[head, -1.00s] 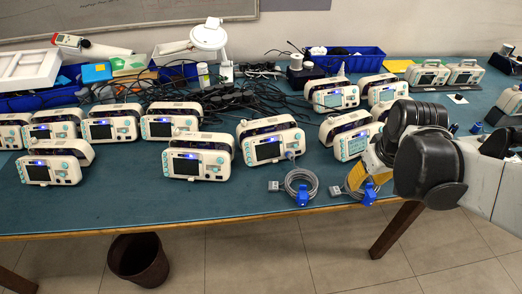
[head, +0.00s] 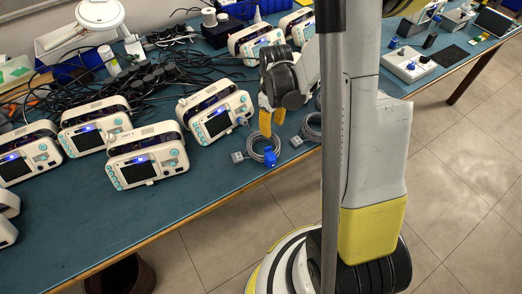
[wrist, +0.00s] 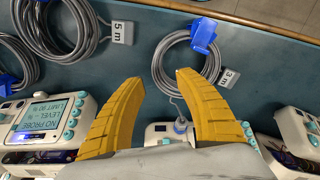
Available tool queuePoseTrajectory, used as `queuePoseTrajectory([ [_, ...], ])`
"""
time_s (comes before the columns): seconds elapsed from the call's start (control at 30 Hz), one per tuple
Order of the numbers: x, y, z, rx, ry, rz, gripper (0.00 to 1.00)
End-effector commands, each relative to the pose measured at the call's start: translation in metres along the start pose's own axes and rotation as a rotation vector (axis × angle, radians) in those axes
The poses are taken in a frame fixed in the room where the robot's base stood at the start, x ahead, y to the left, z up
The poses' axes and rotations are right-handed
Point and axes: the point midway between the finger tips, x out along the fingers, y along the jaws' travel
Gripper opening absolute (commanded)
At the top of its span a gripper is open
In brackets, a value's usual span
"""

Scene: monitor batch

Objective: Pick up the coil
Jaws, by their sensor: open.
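A grey cable coil (head: 256,149) with a blue clip lies flat on the table near its front edge. In the wrist view this coil (wrist: 157,66) has a tag reading 3 m. A second grey coil (head: 312,128) lies to its right, partly hidden by my arm. In the wrist view this second coil (wrist: 92,48) has a 5 m tag. My gripper (head: 271,124) points down above the table, just behind the 3 m coil. Its yellow fingers are apart and empty in the wrist view (wrist: 160,82), with the 3 m coil just beyond the tips.
A patient monitor (head: 213,118) stands close to the left of my gripper, and more monitors (head: 147,155) stand farther left and behind. Another coil (wrist: 22,62) shows at the wrist view's left edge. The table's front edge (head: 200,212) is close to the coils. Loose black cables lie behind.

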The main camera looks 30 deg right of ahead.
Motion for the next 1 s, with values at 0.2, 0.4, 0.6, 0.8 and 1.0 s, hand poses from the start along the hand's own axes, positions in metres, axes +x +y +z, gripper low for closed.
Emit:
queuePoseTrajectory([
  [0.2,0.028,0.000,0.004,0.001,0.000,0.000,0.40],
  [0.4,0.052,-0.001,0.005,0.000,0.000,0.000,0.40],
  [0.6,0.050,-0.001,0.005,0.000,0.000,0.000,0.40],
  [0.8,0.050,-0.001,0.005,0.000,0.000,0.000,0.00],
  [1.0,0.050,-0.001,0.005,0.000,0.000,0.000,0.00],
])
